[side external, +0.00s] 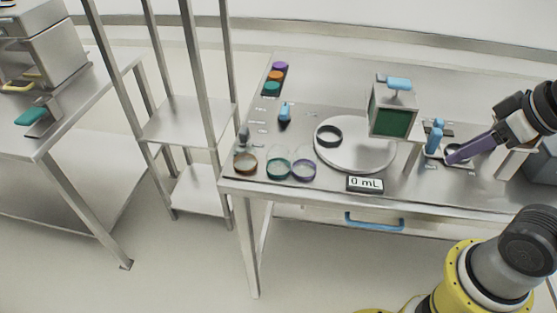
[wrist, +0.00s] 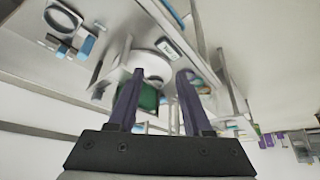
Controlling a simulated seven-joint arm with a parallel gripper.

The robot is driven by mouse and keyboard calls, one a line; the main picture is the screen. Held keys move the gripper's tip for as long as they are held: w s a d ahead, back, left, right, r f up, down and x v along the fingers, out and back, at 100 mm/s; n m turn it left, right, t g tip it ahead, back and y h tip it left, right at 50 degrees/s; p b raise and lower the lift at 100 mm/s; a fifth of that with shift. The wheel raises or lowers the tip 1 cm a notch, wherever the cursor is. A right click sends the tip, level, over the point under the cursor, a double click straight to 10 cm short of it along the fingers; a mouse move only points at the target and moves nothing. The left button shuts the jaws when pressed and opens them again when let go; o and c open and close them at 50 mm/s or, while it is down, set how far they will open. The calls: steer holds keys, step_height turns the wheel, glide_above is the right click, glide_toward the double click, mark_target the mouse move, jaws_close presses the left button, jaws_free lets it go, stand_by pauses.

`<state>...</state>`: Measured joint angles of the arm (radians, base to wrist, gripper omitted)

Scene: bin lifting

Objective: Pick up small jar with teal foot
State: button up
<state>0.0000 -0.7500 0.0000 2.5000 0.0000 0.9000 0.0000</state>
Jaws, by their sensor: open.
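The small clear jar with a teal foot (side external: 278,170) stands near the front left edge of the table in the side external view, between a brown-footed jar (side external: 245,163) and a purple-footed jar (side external: 304,169). My gripper (side external: 452,158) is far to its right, above the right part of the table, with purple fingers. In the wrist view my gripper (wrist: 157,74) has its two fingers spread apart with nothing held between them. I cannot make out the teal-footed jar in the wrist view.
A round white plate (side external: 365,158) with a black ring (side external: 328,135) lies mid-table, behind a "0 mL" display (side external: 365,184). A raised box with a green face (side external: 393,121) stands between my gripper and the jars. Purple, orange and teal caps (side external: 272,87) lie at the back left.

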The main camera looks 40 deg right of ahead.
stand_by(0.4)
steer(key=o, duration=0.8)
